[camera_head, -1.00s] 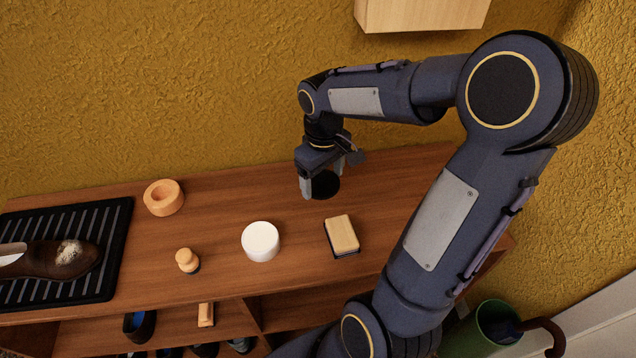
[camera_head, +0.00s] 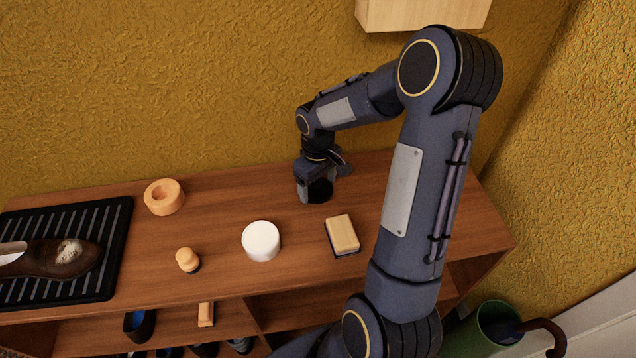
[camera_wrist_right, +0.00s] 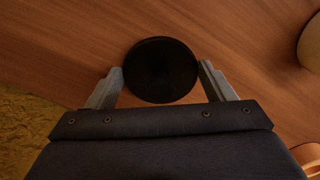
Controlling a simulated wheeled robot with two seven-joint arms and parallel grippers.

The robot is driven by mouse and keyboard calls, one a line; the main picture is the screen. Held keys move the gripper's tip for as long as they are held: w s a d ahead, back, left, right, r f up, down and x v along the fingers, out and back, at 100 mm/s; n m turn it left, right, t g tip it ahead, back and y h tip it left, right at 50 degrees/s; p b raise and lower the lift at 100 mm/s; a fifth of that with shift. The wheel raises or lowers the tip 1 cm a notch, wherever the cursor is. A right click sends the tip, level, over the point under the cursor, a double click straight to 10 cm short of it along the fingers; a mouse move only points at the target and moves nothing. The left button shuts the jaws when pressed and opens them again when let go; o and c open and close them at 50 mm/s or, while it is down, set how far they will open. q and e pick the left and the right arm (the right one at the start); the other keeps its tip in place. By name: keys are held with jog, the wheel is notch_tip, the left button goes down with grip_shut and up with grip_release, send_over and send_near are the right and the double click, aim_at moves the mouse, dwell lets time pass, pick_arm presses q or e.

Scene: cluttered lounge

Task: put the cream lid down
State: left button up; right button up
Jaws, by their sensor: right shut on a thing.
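My right gripper (camera_head: 316,186) is at the back of the wooden shelf top, right of its middle. It is shut on a black round lid (camera_head: 320,191), which I take as the cream lid. In the right wrist view the lid (camera_wrist_right: 161,70) is a flat dark disc between the two grey fingers (camera_wrist_right: 161,78). The lid is low over the wood; I cannot tell whether it touches. A white round jar (camera_head: 261,241) stands in front and to the left of it. My left gripper is not in view.
A block brush (camera_head: 342,234) lies close in front of the gripper. A wooden ring (camera_head: 164,197), a small knobbed applicator (camera_head: 187,260) and a black ribbed mat (camera_head: 113,232) with a brown shoe (camera_head: 62,262) are to the left. The shelf top's right end is clear.

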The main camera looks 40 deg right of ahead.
aim_at(318, 182)
jog(key=shift+f, duration=0.15)
jog(key=o, duration=1)
jog(key=shift+r, duration=0.3)
notch_tip(318, 182, up, 11)
jog(key=s+a+r+m+t+y, duration=0.1)
jog(key=s+a+t, duration=0.1)
jog(key=s+a, duration=0.3)
jog(key=s+a+r+m+t+y, duration=0.1)
jog(key=s+a, duration=0.4)
jog(key=s, duration=0.2)
jog(key=s+a+r+t+y+p, duration=0.1)
jog(key=s+a+r+t, duration=0.1)
jog(key=s+a, duration=0.3)
jog(key=shift+s+m+t+y, duration=0.3)
jog(key=shift+s+m+y, duration=0.1)
jog(key=shift+s, duration=0.1)
